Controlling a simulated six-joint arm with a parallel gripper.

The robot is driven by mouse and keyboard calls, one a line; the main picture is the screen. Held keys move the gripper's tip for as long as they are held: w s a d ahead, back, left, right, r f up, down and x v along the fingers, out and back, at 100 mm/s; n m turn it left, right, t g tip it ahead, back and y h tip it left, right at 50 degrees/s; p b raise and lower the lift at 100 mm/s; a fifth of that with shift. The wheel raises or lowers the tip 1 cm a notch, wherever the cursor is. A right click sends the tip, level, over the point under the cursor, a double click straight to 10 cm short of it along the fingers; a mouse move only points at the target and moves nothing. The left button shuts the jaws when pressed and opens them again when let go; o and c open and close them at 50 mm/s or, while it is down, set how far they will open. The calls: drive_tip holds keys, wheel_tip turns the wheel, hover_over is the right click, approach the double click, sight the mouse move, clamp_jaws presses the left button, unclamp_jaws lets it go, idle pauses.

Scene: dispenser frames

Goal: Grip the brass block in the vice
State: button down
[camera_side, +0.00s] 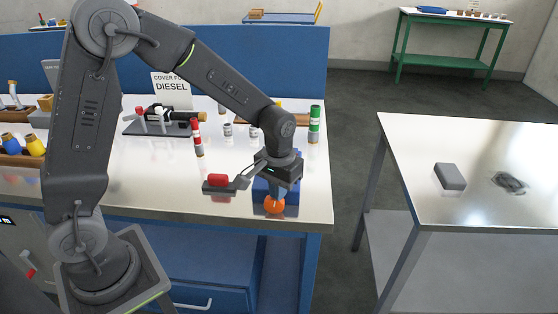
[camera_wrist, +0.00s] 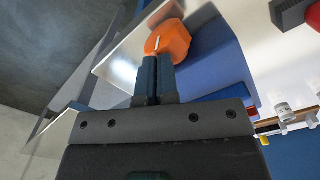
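A blue body that looks like the vice (camera_side: 262,187) stands at the right front edge of the white bench. An orange knob (camera_side: 274,205) sits at its front, and it also shows in the wrist view (camera_wrist: 168,38). My gripper (camera_side: 284,196) points down just over the knob. In the wrist view its two dark blue fingers (camera_wrist: 157,62) are side by side with almost no gap. Their tips overlap the knob in the picture; whether they touch it is unclear. A thin pale strip shows on the knob. I cannot make out a brass block in the vice; its jaws are hidden.
A red cylinder on a grey piece (camera_side: 217,181) lies left of the vice. Red (camera_side: 198,140) and green (camera_side: 314,124) tubes stand behind. A sign (camera_side: 172,90) reads DIESEL. A separate table (camera_side: 400,160) on the right holds a grey block (camera_side: 450,176). Bench space at front left is clear.

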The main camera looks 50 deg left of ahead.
drive_tip(key=shift+f, duration=0.1)
drive_tip(key=shift+w+r, duration=0.1)
drive_tip(key=shift+r, duration=0.95)
drive_tip(key=shift+s+a, duration=0.7)
drive_tip(key=shift+s, duration=0.1)
drive_tip(key=shift+r, duration=2.5)
